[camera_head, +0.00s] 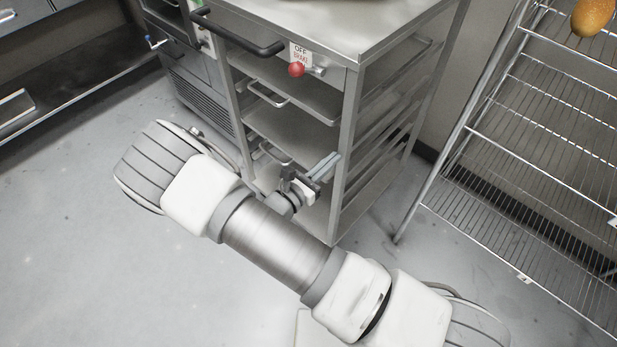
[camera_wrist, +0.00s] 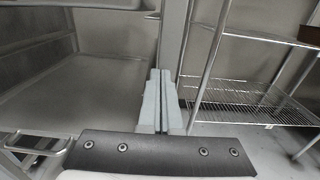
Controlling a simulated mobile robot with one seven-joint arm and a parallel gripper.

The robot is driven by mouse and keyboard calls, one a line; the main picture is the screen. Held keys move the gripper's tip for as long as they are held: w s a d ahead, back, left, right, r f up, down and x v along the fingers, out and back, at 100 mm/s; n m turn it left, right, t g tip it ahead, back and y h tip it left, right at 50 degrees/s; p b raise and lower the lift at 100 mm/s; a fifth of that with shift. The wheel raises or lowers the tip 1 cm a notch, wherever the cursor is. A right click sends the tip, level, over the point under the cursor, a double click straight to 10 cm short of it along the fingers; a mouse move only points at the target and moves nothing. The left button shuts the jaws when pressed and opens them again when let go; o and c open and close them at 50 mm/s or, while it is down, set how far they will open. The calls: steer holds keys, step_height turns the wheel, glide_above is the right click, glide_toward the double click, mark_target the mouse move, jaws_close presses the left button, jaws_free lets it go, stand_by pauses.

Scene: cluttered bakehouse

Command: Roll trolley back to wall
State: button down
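The trolley (camera_head: 349,100) is a steel frame with open shelves, standing at the upper middle of the head view. A black bar handle (camera_head: 238,35) runs along its top front edge. A red knob (camera_head: 296,69) sits below an "OFF / BRAKE" label (camera_head: 300,52) at the front right corner. My gripper (camera_head: 327,165) is low in front of the trolley, near its right front post and well below the handle. Its fingers lie close together with nothing seen between them. In the wrist view the fingers (camera_wrist: 162,98) point toward the post (camera_wrist: 173,35); contact cannot be told.
A wire rack (camera_head: 520,130) stands to the right, with a bread loaf (camera_head: 592,16) on top. A steel cabinet with a vent (camera_head: 200,95) adjoins the trolley on the left. The wall (camera_head: 462,75) shows behind the trolley and rack. Grey floor (camera_head: 80,200) is clear at left.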

steer(key=x, duration=2.1)
steer(key=shift+d+r, duration=0.15)
steer(key=shift+r, duration=0.05)
steer(key=shift+w+r, duration=0.1)
steer(key=shift+w, duration=0.15)
